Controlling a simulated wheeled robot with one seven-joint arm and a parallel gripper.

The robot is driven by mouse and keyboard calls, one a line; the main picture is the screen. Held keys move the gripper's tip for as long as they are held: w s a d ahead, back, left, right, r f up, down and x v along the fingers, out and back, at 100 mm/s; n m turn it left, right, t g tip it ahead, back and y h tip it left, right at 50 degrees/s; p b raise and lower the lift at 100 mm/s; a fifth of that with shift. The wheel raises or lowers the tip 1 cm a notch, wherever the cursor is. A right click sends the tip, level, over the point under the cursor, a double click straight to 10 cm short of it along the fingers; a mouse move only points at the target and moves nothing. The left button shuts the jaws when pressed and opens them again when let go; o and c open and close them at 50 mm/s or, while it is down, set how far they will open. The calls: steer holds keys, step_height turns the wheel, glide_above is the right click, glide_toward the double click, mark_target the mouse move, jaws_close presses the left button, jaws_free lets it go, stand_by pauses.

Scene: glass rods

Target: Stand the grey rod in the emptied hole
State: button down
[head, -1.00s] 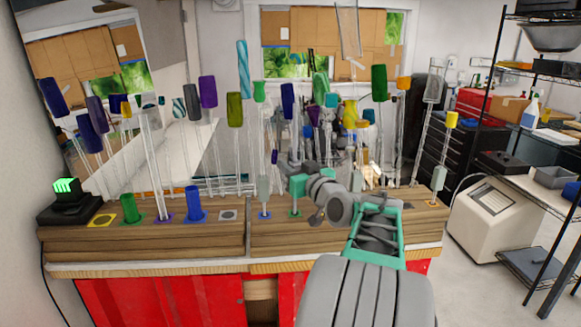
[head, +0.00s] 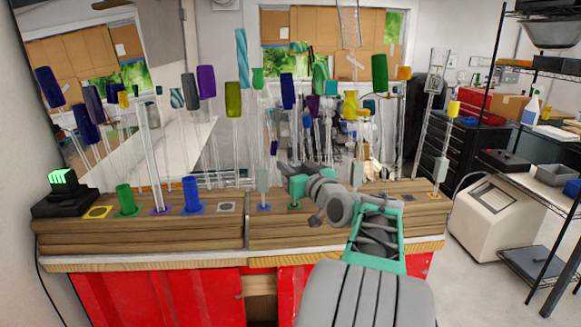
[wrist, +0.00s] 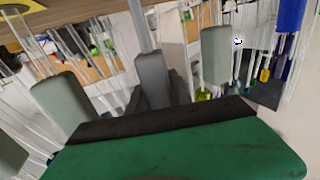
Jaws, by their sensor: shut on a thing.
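My gripper (head: 287,170) reaches over the bench in the head view, right of the middle seam. In the wrist view its dark fingers (wrist: 154,98) are shut around a dark grey sleeve, which I take for the grey rod (wrist: 151,70). A clear glass stem seems to rise above that sleeve. The fingers hide part of it, and I cannot make the rod out in the head view. A grey square plate with a dark, empty hole (head: 226,208) lies on the bench, left of my gripper and apart from it.
A blue sleeve (head: 193,195) and a green sleeve (head: 126,200) stand left of the grey plate. A pale grey-green sleeve (head: 263,181) stands between the plate and my gripper. Tall glass rods crowd the back. A black device (head: 65,193) sits at the left end.

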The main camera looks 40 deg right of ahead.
steer(key=shift+f+b, duration=0.35)
steer(key=shift+b, duration=0.15)
steer(key=c, duration=1.1)
jaws_free()
steer(key=shift+s, duration=0.15)
